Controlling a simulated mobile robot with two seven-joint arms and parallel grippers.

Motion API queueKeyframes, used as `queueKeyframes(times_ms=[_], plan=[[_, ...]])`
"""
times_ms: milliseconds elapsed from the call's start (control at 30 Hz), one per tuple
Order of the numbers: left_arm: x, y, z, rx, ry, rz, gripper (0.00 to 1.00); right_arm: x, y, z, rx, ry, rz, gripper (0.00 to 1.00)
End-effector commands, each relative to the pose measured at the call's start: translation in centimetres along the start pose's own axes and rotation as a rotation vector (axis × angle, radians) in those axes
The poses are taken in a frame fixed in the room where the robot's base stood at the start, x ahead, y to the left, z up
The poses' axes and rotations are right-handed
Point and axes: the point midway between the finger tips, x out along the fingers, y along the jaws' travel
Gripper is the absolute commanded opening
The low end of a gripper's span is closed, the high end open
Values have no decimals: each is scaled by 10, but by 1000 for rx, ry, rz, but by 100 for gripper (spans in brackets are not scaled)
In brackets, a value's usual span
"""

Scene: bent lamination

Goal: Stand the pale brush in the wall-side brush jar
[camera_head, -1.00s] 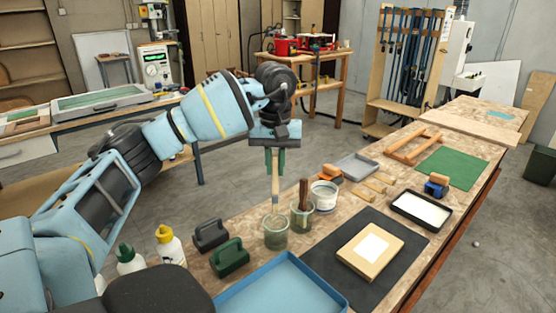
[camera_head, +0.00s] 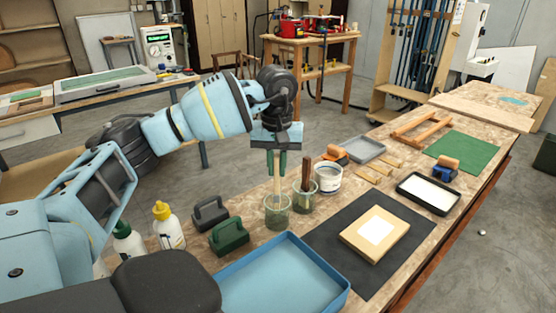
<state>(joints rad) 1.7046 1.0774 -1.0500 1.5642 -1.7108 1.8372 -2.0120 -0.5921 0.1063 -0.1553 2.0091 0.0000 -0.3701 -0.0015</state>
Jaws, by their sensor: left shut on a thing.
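My left gripper (camera_head: 277,163) is shut on the pale brush (camera_head: 277,188), near the top of its handle. The brush hangs upright over the nearer glass jar (camera_head: 278,214), and its lower end appears to be inside the jar's mouth. Whether it touches the bottom I cannot tell. A second glass jar (camera_head: 305,200) stands just right of it with a dark brown-handled brush (camera_head: 307,173) in it. My right gripper is out of view.
A white tub (camera_head: 328,179) stands right of the jars. Black (camera_head: 210,213) and green (camera_head: 229,236) handled blocks, a blue tray (camera_head: 282,275) and a dark mat with a tan block (camera_head: 375,233) lie nearer. Bottles (camera_head: 168,227) stand at left.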

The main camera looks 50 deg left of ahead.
Motion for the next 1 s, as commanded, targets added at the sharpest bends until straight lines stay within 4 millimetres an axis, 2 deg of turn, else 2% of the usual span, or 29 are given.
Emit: queueKeyframes(times_ms=[233, 667, 700, 833, 900, 1000], plan=[[13, 0, 0, -1, 0, 0, 0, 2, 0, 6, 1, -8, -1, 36], [16, 0, 0, -1, 1, 1, 0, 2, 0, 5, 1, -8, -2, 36], [16, 0, 0, -1, 1, 1, 15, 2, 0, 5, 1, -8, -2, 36], [16, 0, 0, -1, 0, 1, 32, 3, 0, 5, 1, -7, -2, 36], [16, 0, 0, -1, 0, 1, 40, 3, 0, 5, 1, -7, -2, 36], [16, 0, 0, -1, 0, 0, 40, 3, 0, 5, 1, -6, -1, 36]])
